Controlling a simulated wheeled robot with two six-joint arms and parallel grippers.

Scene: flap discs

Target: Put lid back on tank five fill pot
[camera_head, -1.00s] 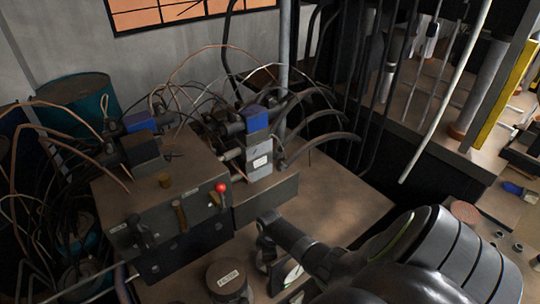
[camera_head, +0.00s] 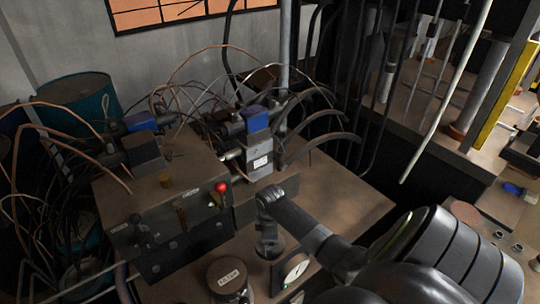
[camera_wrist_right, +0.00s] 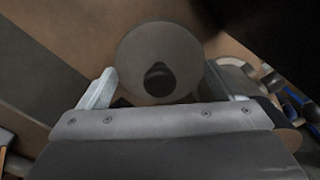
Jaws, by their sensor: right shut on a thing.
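My right gripper (camera_wrist_right: 158,88) shows its two pale fingers on either side of a round brown-grey lid (camera_wrist_right: 158,38) with a dark knob (camera_wrist_right: 158,76) in the right wrist view. It is shut on the lid. In the head view my right arm comes in from the lower right, and the gripper (camera_head: 267,238) points down over the brown bench, with the small dark lid under it. The fingertip contact is too small to tell there. I cannot make out a fill pot marked five. My left gripper is not in view.
A round labelled canister (camera_head: 228,277) and a white-faced gauge (camera_head: 293,268) stand close in front of the gripper. A dark valve box with a red knob (camera_head: 222,187) is to the left. Hoses and a blue-topped valve (camera_head: 258,140) stand behind. The bench (camera_head: 340,205) is bare to the right.

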